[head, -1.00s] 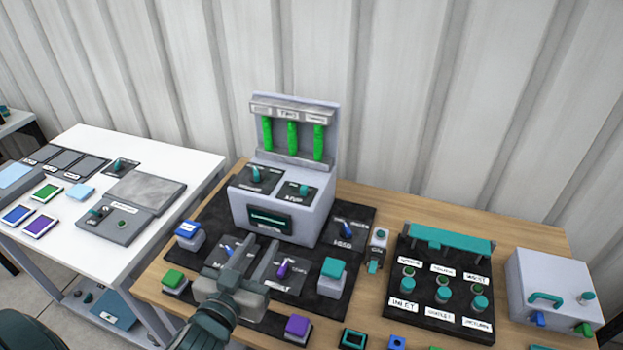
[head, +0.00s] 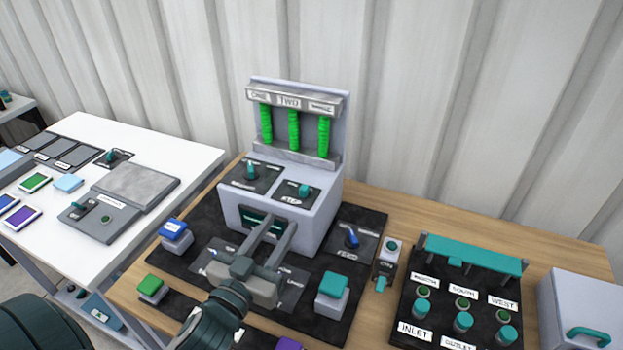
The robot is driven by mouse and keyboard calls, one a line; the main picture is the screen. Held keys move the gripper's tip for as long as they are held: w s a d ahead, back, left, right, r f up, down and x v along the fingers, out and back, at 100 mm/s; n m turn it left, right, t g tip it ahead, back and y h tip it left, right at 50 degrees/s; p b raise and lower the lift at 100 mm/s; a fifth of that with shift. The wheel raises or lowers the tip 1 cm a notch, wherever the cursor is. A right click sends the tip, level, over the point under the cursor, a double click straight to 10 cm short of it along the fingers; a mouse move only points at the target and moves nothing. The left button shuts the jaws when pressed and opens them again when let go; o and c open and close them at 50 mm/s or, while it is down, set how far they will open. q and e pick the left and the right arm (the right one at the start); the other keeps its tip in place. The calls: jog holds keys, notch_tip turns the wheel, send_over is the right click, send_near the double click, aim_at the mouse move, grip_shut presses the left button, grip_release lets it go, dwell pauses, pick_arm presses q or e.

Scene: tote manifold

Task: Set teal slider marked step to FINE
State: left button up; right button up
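The teal slider (head: 304,190) has a small teal knob on a dark plate at the right of the grey machine's (head: 318,217) sloped top. A white label below the knob seems to read STEP. The FINE mark is too small to read. My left gripper (head: 277,222) comes from below with its two fingers apart and nothing between them. Its fingertips appear in front of the machine's dark front slot, below and left of the slider, apart from the knob. My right gripper is not in view.
Another teal knob (head: 250,170) sits left of the slider. Green columns (head: 294,130) stand behind. A blue dial (head: 352,238) is to the right, and a teal block (head: 332,287) is at the front right. A valve panel (head: 411,304) stands further right. A white table (head: 180,150) is at left.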

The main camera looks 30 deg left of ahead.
aim_at(306, 186)
pick_arm(q)
jog(key=w+p, duration=0.1)
jog(key=w, duration=0.5)
jog(key=w+p, duration=0.2)
jog(key=w, duration=0.3)
jog(key=w+a+p, duration=0.1)
jog(key=w+p, duration=0.1)
jog(key=w, duration=0.4)
jog(key=shift+w, duration=0.3)
grip_shut()
